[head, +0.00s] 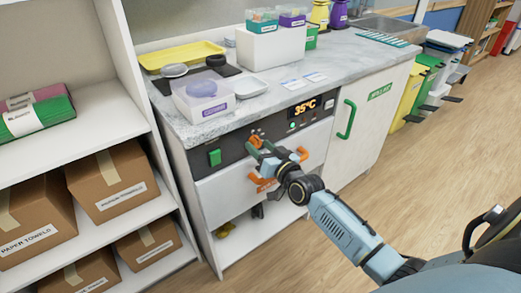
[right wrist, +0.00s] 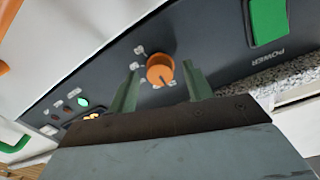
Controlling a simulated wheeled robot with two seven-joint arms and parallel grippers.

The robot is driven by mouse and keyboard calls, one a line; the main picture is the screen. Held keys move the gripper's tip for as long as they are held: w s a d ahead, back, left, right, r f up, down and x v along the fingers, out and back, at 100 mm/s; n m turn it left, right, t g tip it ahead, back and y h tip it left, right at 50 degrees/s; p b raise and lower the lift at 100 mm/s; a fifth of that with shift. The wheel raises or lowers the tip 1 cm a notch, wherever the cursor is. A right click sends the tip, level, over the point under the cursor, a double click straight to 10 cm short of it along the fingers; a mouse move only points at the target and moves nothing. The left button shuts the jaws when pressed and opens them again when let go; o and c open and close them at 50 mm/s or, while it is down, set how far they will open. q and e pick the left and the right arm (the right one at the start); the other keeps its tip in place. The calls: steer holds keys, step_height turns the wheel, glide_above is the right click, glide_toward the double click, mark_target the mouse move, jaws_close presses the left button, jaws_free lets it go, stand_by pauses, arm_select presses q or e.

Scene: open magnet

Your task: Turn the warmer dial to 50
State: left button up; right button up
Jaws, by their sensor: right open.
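The warmer dial is a round orange knob (right wrist: 160,69) on the dark control panel. In the right wrist view it sits between the two green fingertips of my right gripper (right wrist: 161,72), which is open, with a gap visible on each side. In the head view my right gripper (head: 262,150) is at the front of the panel, partly covering the orange dial (head: 255,142). The lit display (head: 304,107) on the panel reads 35°C. Small white marks surround the dial, too blurred to read. My left gripper is not in view.
A green power switch (right wrist: 268,22) is beside the dial; in the head view the switch (head: 215,157) is left of it. An orange handle (head: 263,184) is below my gripper. A green-handled door (head: 347,118) is to the right. Shelves with boxes (head: 112,181) stand left.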

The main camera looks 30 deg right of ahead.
steer(key=shift+w, duration=0.2)
steer(key=c, duration=1)
